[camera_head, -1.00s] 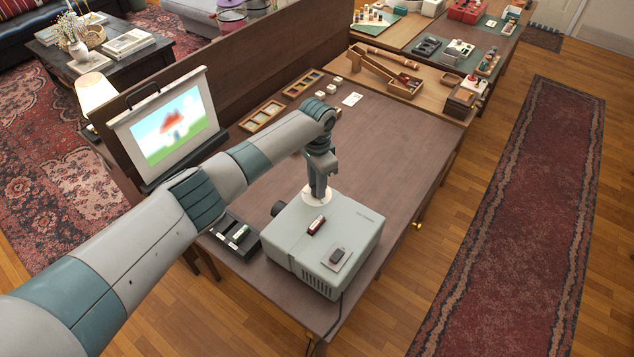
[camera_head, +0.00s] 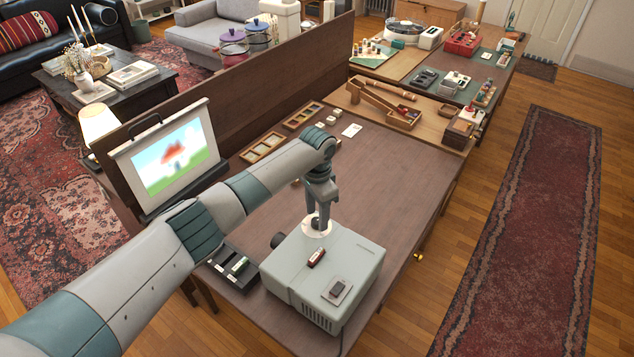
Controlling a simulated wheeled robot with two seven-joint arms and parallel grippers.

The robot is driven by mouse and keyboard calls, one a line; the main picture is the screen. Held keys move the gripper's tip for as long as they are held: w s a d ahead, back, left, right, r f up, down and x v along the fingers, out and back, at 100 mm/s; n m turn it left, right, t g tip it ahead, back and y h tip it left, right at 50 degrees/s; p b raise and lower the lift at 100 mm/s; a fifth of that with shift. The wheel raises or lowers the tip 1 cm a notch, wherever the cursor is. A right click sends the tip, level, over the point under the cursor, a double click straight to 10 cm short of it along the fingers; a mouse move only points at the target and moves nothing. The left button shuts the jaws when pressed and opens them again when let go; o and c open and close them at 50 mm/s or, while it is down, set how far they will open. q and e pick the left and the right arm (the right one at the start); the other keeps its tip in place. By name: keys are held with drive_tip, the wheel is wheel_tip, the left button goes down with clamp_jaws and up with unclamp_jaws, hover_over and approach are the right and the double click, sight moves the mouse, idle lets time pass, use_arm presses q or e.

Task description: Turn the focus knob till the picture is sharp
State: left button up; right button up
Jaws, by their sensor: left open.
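The grey-green projector (camera_head: 330,268) stands at the near end of the brown table. On its top, towards the far edge, a dark focus knob sits on a pale round dial (camera_head: 317,229). My left gripper (camera_head: 318,216) points down with its open fingers at the knob and partly hides it. I cannot tell whether the fingers touch it. The small screen (camera_head: 172,157) at the left shows a house with a red roof on green ground under blue sky, with soft, blurred edges. My right gripper is out of view.
A dark red piece (camera_head: 316,257) and a dark switch (camera_head: 338,287) sit on the projector's top. A black slide tray (camera_head: 233,268) lies at its left. Wooden frames (camera_head: 262,148) lie by the partition (camera_head: 245,85). The table's right side is clear.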

sight(317, 220)
use_arm(q)
wheel_tip(317, 220, up, 16)
drive_tip(key=b, duration=0.4)
drive_tip(key=shift+r+b, duration=0.15)
drive_tip(key=shift+b, duration=0.2)
